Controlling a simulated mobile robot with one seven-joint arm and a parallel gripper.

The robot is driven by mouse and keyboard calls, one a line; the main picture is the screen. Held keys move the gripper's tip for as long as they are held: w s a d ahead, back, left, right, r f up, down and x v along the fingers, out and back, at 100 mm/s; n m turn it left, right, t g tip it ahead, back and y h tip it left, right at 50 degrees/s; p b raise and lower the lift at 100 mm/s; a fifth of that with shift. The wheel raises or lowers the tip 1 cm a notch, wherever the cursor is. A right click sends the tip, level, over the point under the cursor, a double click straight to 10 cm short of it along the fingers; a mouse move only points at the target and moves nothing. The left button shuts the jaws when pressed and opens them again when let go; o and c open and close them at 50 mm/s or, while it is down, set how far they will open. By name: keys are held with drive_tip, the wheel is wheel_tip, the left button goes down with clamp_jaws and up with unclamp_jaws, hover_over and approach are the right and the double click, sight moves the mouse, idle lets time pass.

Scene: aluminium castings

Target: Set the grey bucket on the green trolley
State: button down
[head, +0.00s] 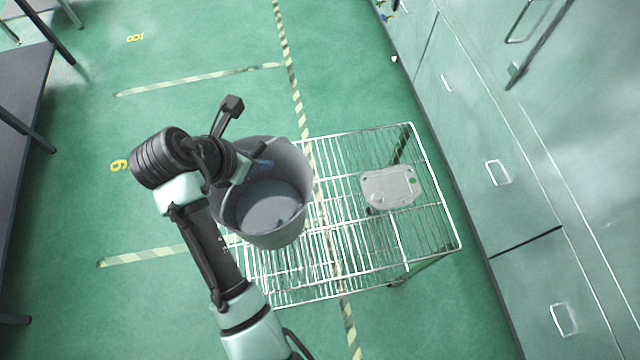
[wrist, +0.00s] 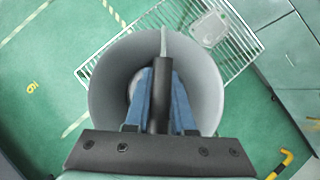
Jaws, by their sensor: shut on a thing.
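The grey bucket (head: 272,208) hangs upright, open end up, in my gripper (head: 262,163). In the wrist view the bucket (wrist: 207,90) surrounds the blue fingers of my gripper (wrist: 162,100), which are shut on a dark bar across its opening, apparently its handle. The trolley (head: 432,222) is a wire-grid one that looks silvery, not clearly green. In the head view the bucket overlaps the trolley's left part. I cannot tell how high above the grid its bottom is. The trolley also shows in the wrist view (wrist: 243,30).
A flat light-grey casting (head: 390,188) lies on the trolley's right part. Grey cabinets (head: 500,130) with handles stand close along the right. A dark table (head: 22,130) is at the left edge. Green floor with striped tape (head: 200,80) is open left of and beyond the trolley.

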wheel_tip(320, 180, down, 10)
drive_tip(key=p, duration=0.2)
drive_tip(key=shift+w+r, duration=0.15)
drive_tip(key=shift+r, duration=0.1)
idle(0.4)
drive_tip(key=c, duration=1.2)
unclamp_jaws()
drive_tip(key=shift+f, duration=0.25)
drive_tip(key=o, duration=0.4)
drive_tip(key=shift+s, duration=0.2)
drive_tip(key=shift+o, duration=0.2)
drive_tip(key=shift+r, duration=0.15)
